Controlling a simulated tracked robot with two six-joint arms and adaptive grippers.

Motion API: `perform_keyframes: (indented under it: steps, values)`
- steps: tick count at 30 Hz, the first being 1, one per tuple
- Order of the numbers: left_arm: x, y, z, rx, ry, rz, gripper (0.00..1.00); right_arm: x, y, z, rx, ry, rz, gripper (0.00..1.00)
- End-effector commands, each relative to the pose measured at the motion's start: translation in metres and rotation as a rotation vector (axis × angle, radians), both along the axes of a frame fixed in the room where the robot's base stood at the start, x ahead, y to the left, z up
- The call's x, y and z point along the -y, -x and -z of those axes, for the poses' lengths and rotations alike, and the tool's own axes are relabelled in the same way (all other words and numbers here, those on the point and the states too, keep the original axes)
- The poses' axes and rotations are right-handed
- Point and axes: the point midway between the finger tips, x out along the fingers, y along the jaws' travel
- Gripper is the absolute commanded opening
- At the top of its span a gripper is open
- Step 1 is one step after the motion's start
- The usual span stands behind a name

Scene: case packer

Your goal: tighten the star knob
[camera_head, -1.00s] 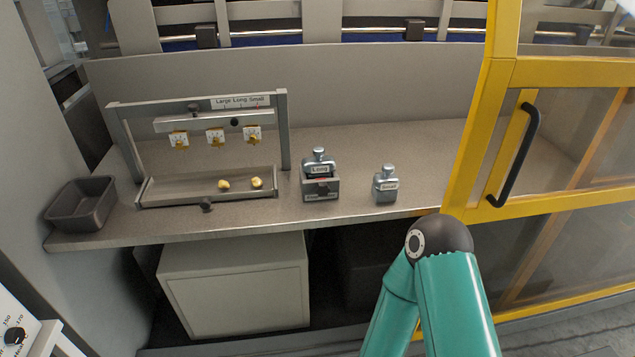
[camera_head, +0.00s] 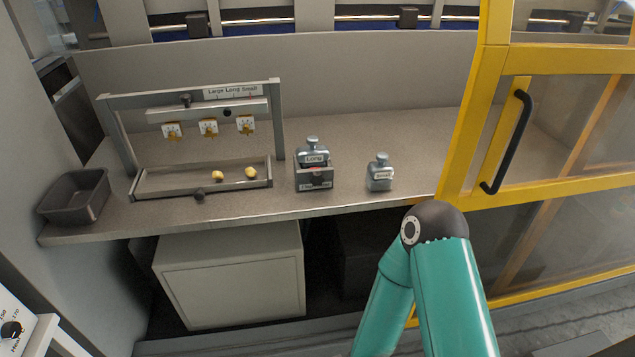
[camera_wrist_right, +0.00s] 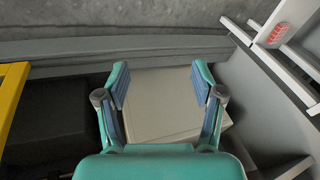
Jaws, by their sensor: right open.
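Three small dark knobs show on the grey frame and tray in the head view, and I cannot tell which is the star knob. One dark knob (camera_head: 186,101) is at the top of the frame, another dark knob (camera_head: 227,113) is on its crossbar, and a third dark knob (camera_head: 200,194) is at the tray's front edge. My right gripper (camera_wrist_right: 160,85) is open and empty in the right wrist view, above a pale cabinet (camera_wrist_right: 165,105). In the head view only a teal arm shows, away from the frame. My left gripper is not in view.
The bench (camera_head: 240,219) holds a dark bin (camera_head: 75,203), a bottle labelled Long (camera_head: 313,158) in a holder (camera_head: 314,180), and a smaller bottle (camera_head: 380,174). The tray (camera_head: 160,186) holds two yellowish pieces. A yellow-framed door (camera_head: 467,130) stands at the right.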

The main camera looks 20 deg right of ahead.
Motion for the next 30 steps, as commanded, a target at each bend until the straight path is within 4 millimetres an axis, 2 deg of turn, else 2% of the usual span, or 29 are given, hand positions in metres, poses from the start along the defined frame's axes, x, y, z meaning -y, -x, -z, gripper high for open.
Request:
perform_keyframes:
  steps: [1, 4, 6, 8, 9, 11, 12, 15, 18, 22, 26, 30]
  values:
    - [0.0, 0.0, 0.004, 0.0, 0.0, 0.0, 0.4, 0.014, -0.034, -0.009, 0.116, 0.047, 0.004, 0.68]
    - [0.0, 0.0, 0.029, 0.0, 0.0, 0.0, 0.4, 0.044, -0.101, -0.03, 0.357, 0.16, 0.015, 0.68]
    - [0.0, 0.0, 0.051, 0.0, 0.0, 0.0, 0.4, 0.066, -0.148, -0.059, 0.538, 0.247, 0.035, 0.68]
    - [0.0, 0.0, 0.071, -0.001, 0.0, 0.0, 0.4, 0.083, -0.18, -0.09, 0.684, 0.316, 0.064, 0.68]
    - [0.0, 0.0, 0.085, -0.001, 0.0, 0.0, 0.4, 0.094, -0.197, -0.113, 0.779, 0.36, 0.088, 0.68]
    - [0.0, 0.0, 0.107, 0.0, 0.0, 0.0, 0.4, 0.109, -0.217, -0.152, 0.92, 0.417, 0.134, 0.68]
    - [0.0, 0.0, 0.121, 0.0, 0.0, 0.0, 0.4, 0.117, -0.224, -0.178, 1.004, 0.442, 0.168, 0.68]
    - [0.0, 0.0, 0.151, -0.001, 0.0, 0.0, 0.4, 0.129, -0.228, -0.231, 1.166, 0.462, 0.248, 0.68]
    - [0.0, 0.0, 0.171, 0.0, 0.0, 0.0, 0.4, 0.131, -0.223, -0.263, 1.262, 0.451, 0.285, 0.68]
    - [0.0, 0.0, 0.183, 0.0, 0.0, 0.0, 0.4, 0.129, -0.217, -0.281, 1.32, 0.438, 0.297, 0.68]
    - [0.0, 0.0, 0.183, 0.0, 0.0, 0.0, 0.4, 0.125, -0.22, -0.282, 1.326, 0.431, 0.292, 0.68]
    - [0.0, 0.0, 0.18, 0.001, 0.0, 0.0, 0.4, 0.128, -0.232, -0.283, 1.323, 0.431, 0.291, 0.68]
